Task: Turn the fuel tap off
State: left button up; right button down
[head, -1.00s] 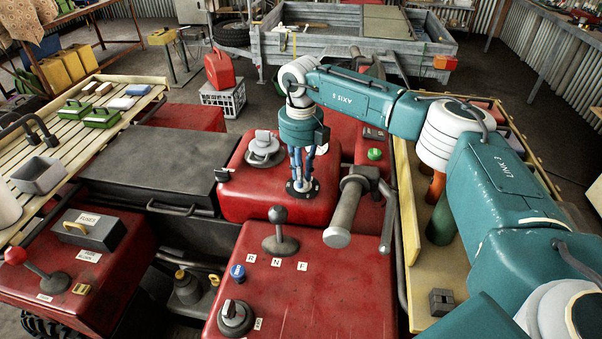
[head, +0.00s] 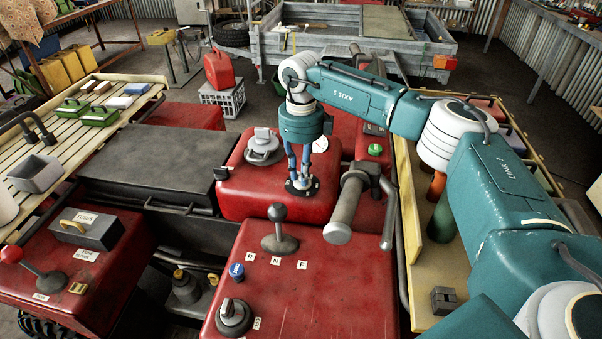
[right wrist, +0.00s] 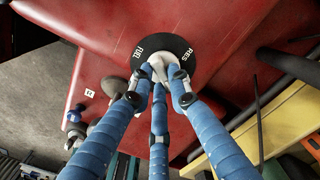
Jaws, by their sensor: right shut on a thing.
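The fuel tap (right wrist: 180,51) is a round black plate with a pale lever, set on a red panel. White letters on the plate read FUEL and RES. My right gripper (right wrist: 160,76) has its blue fingers closed around the pale lever, which they partly cover. In the head view the black plate of the tap (head: 302,188) shows on the red tank, under the fingertips of my right gripper (head: 300,178). Any OFF mark is hidden or unreadable. My left gripper is not in view.
A grey grip with a lever (head: 347,207) stands just right of the tap. A gear lever (head: 279,232) stands in front, and a grey cap (head: 264,146) sits behind left. A yellow tray (head: 455,258) lies at the right under my arm.

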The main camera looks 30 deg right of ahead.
jog(key=n, duration=0.5)
jog(key=shift+r+n+b, duration=0.1)
jog(key=shift+n+b, duration=0.2)
jog(key=shift+b, duration=0.1)
dwell(0.4)
jog(key=c, duration=1.6)
grip_release()
jog(key=shift+c, duration=0.2)
notch_tip(320, 180, up, 12)
